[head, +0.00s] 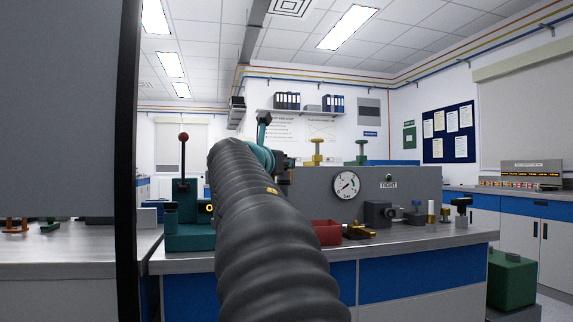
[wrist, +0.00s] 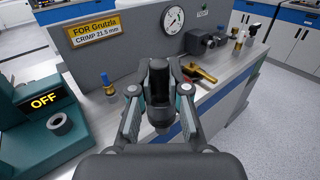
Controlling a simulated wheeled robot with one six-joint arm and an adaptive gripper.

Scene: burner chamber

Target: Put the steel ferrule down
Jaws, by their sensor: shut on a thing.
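My gripper (wrist: 161,72) is in the middle of the wrist view, its fingers closed on a dark grey cylindrical thing (wrist: 160,90), which I take to be the steel ferrule. The fingers cover its sides, so its full shape is hidden. It is held over the bench near the front edge; I cannot tell whether it touches anything. In the head view my dark ribbed arm hides the gripper and the ferrule.
A red tray (head: 328,232), a brass piece (head: 359,231) and a dark vise-like block (head: 379,213) stand right. A grey panel with gauge (head: 347,184) stands behind.

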